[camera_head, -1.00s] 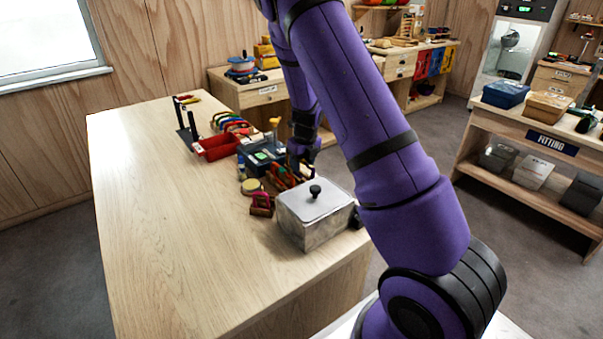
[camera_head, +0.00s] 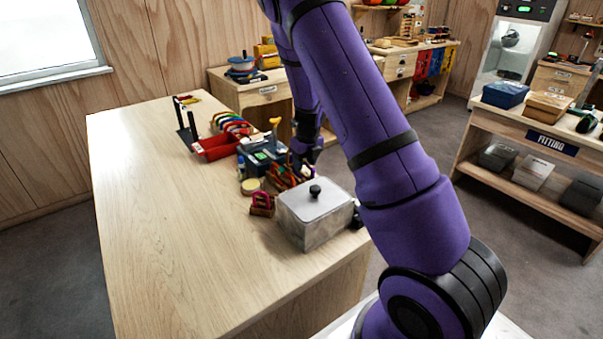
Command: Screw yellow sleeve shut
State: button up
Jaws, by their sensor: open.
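My gripper (camera_head: 301,169) points down over the right side of the table, behind the grey metal box. It is open; its fingertips are small and partly hidden by items around them. I cannot tell whether this piece is the yellow sleeve or whether any sleeve is screwed shut. Orange-red gear (camera_head: 281,179) lies close below and left of my gripper. I cannot make out contact between them.
A grey metal box (camera_head: 314,221) with a black-knobbed lid stands in front of my gripper. A red tray (camera_head: 216,148), several coloured carabiners (camera_head: 232,122), a round tin (camera_head: 251,186) and a small red-brown item (camera_head: 262,205) stand nearby. The table's left half (camera_head: 165,230) is clear.

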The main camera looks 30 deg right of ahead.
jog(key=shift+d, duration=0.25)
jog(key=shift+r, duration=1.35)
jog(key=shift+a, duration=0.7)
jog(key=shift+f, duration=1.4)
jog(key=shift+d, duration=0.75)
